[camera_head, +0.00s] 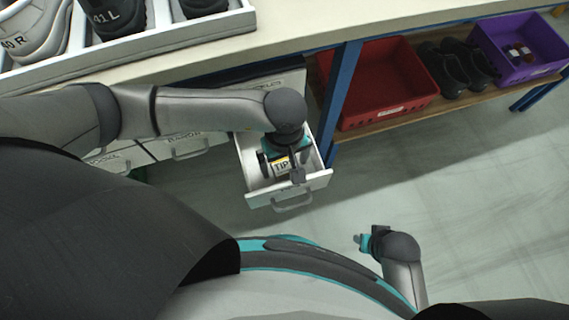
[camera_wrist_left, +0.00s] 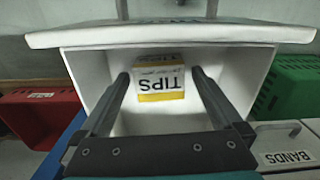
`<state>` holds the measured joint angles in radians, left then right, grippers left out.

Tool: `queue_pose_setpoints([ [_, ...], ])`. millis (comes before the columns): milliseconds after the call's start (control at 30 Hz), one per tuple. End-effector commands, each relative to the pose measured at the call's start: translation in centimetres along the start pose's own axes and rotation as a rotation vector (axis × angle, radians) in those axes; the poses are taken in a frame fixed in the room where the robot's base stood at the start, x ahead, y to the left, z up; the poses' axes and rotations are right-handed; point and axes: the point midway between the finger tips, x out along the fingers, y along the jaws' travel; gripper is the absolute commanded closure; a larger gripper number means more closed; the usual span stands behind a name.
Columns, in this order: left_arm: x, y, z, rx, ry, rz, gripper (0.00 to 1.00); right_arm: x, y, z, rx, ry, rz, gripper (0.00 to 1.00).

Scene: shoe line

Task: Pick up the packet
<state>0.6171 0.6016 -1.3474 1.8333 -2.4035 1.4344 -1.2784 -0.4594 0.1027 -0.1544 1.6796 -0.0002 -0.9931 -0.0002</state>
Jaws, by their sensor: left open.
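The packet (camera_head: 283,163), white and yellow with the label TIPS, lies inside the open white drawer (camera_head: 257,190). My left gripper (camera_head: 280,168) reaches down into the drawer and is open over the packet. In the left wrist view the packet (camera_wrist_left: 160,72) shows between the two dark fingers of the left gripper (camera_wrist_left: 161,75), with a gap on each side. Whether the fingertips are at the packet's depth is hard to tell. My right gripper (camera_head: 367,241) hangs over the floor at lower right, away from the drawer, and its jaws are too small to read.
The drawer front (camera_wrist_left: 170,34) and walls surround the left gripper closely. A blue post (camera_head: 341,95) stands right of the drawer. A red crate (camera_head: 385,85), dark shoes (camera_head: 455,67) and a purple crate (camera_head: 510,50) sit on a low shelf. The floor at right is clear.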

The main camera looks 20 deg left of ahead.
Motion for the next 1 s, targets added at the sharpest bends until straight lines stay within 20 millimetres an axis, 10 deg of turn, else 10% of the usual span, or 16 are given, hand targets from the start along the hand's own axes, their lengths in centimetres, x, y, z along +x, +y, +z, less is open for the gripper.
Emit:
queue_pose_setpoints([
  [833, -0.04, 0.02, 0.01, 0.0, 0.0, 0.0, 0.89, 0.03, -0.02, 0.03, 0.0, 0.0, 0.0, 0.5],
  [1000, -0.06, 0.04, 0.0, 0.0, 0.0, 0.001, 0.92, 0.04, -0.02, 0.04, 0.0, 0.0, 0.0, 0.5],
])
